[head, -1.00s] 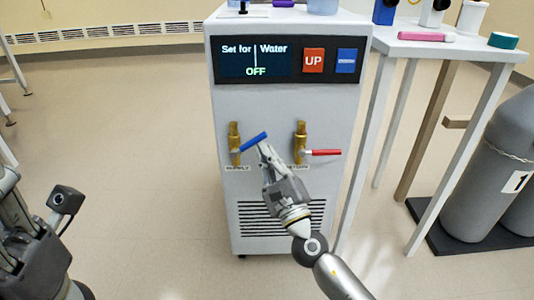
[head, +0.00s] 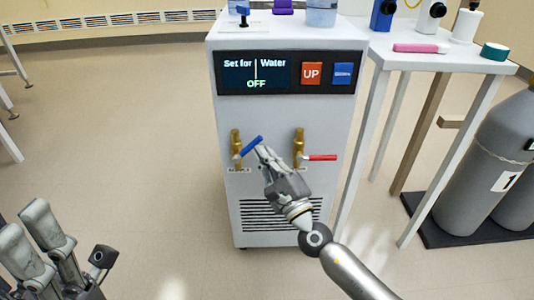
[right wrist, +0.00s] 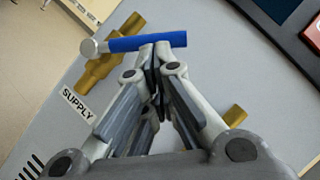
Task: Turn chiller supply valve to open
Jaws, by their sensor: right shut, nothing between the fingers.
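The chiller supply valve is a brass body (head: 236,146) with a blue lever (head: 251,145), on the chiller's white front (head: 225,115). The lever slants up to the right in the head view. The right wrist view shows the blue lever (right wrist: 145,42) and the SUPPLY label (right wrist: 78,105). My right gripper (head: 261,150) is shut and empty. Its fingertips (right wrist: 155,50) are at the underside of the lever and seem to touch it. My left gripper (head: 22,218) is open and empty at the lower left, away from the chiller.
The return valve's red lever (head: 320,157) lies level to the right of my gripper. The display (head: 254,74) reads "Set for Water OFF", beside a red UP button (head: 312,73). A white table (head: 455,58) and grey cylinders (head: 475,180) stand at the right.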

